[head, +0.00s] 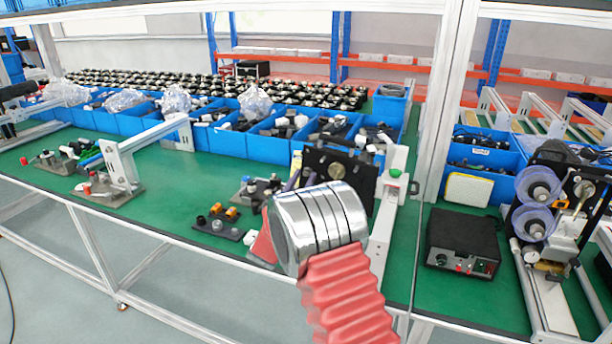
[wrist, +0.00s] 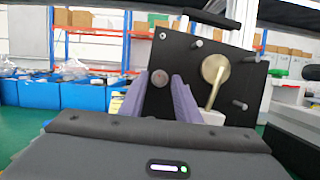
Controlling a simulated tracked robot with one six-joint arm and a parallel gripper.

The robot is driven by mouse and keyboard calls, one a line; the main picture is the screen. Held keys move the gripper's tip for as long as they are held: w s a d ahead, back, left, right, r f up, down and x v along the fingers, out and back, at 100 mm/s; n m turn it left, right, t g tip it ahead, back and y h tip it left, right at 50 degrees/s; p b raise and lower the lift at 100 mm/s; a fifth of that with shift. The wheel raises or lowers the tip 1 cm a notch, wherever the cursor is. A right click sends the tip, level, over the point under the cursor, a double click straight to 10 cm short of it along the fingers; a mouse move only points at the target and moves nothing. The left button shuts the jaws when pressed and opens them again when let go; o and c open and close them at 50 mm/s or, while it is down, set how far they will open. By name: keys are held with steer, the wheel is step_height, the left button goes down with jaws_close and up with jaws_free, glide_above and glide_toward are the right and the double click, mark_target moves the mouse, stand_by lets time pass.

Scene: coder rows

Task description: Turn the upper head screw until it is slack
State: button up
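A black upright plate (wrist: 190,100) fills the middle of the wrist view and stands on the bench in the head view (head: 352,172). I cannot tell how deep the fingertips reach. In the head view my arm hides part of the plate's lower front.
Blue bins (head: 225,138) line the back of the green bench. A white frame post (head: 390,200) stands right of the plate. Small parts on a dark tray (head: 218,224) lie to the left. A black control box (head: 462,243) and another machine (head: 545,205) stand on the right.

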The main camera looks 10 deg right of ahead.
steer(key=m+g+h, duration=0.1)
steer(key=m, duration=0.2)
steer(key=m+g, duration=0.1)
steer(key=m, duration=0.2)
steer(key=shift+w+a+r+m+h, duration=0.1)
steer(key=shift+a+m+h, duration=0.1)
steer(key=shift+m+h, duration=0.15)
steer(key=m+g, duration=0.1)
steer(key=m, duration=0.5)
steer(key=shift+w+r+g+h, duration=0.1)
steer(key=shift+g+h, duration=0.25)
steer(key=shift+g, duration=0.05)
steer(key=shift+c, duration=0.5)
jaws_close()
